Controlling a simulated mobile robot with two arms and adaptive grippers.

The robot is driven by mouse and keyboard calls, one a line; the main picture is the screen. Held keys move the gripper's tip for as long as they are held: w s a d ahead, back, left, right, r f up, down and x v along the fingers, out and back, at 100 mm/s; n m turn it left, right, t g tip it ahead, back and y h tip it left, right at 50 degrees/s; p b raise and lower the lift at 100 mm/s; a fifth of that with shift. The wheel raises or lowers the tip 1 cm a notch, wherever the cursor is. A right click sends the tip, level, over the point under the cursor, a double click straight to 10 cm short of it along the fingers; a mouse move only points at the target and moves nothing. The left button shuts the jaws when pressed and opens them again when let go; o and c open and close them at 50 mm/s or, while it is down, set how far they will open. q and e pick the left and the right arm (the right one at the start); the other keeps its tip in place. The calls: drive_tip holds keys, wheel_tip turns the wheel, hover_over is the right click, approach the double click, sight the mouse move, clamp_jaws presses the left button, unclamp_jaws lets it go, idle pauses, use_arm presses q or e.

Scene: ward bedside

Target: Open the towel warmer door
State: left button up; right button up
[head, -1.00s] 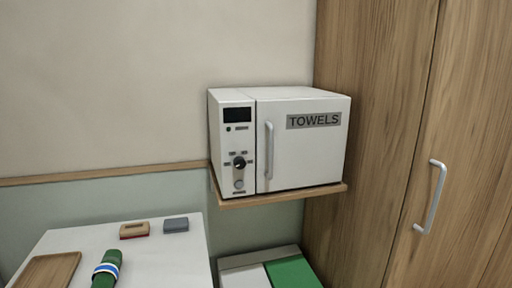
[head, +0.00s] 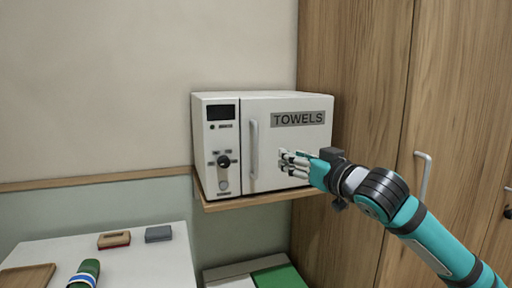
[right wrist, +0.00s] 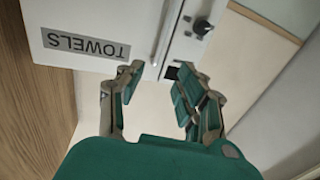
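The towel warmer (head: 290,150) is a white box with a TOWELS label on its door, standing on a wooden wall shelf. Its door is shut. The upright door handle (head: 254,147) is a pale bar near the door's left edge. My right gripper (head: 288,163) is in front of the door, to the right of the handle and apart from it. In the right wrist view the warmer shows upside down, with the handle (right wrist: 166,35) beyond the spread fingers (right wrist: 155,80) of my right gripper, which is open and empty. My left gripper is not in view.
A control panel with a dark knob (head: 224,161) is left of the door. A wooden cabinet (head: 365,80) stands close on the right. A white table (head: 150,265) at lower left holds small items. A green-and-white box (head: 280,275) is below the shelf.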

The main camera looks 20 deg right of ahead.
sight(257, 142)
drive_tip(key=p+x, duration=0.5)
drive_tip(key=x, duration=1.2)
drive_tip(key=shift+w+a+r, duration=0.1)
drive_tip(key=shift+w+a, duration=0.05)
clamp_jaws()
